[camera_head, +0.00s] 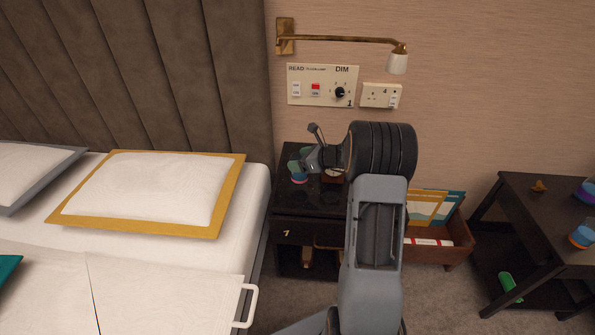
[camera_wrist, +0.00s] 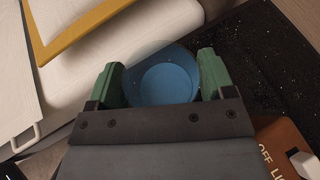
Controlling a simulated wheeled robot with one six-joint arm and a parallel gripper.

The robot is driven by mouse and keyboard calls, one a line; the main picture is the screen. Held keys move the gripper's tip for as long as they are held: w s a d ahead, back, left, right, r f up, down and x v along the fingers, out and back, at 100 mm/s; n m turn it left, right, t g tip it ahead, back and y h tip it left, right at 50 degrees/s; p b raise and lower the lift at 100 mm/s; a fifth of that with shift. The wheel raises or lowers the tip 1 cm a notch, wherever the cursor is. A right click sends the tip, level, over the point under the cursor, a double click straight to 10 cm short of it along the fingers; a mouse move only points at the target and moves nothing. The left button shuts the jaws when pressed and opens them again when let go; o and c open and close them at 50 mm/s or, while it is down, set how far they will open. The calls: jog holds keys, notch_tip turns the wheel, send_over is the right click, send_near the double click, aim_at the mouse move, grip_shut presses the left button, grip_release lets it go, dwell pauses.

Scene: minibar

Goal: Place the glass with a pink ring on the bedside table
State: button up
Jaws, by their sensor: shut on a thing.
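The glass with a pink ring (camera_head: 299,179) is over the left part of the black bedside table (camera_head: 300,208). It looks upright, with blue showing inside it and pink near its base. In the wrist view the glass (camera_wrist: 168,78) sits between my two green fingers, its round blue inside facing the camera. My gripper (camera_head: 303,163) is shut on the glass. I cannot tell whether its base touches the table top. The table's dark speckled top (camera_wrist: 262,45) also shows in the wrist view. My arm hides the table's right part.
The bed (camera_head: 225,260) is at the left. A wooden box with books (camera_head: 452,250) is at the right. Another dark table (camera_head: 520,205) holds other glasses. The bedside table's front strip is clear.

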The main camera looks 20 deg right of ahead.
jog(key=shift+w+a+f, duration=0.3)
jog(key=shift+w+f, duration=0.2)
jog(key=shift+f, duration=0.2)
jog(key=shift+f+b, duration=0.75)
jog(key=shift+f, duration=0.7)
jog(key=shift+f, duration=0.1)
jog(key=shift+f, duration=0.15)
jog(key=o, duration=0.8)
jog(key=shift+o, duration=0.2)
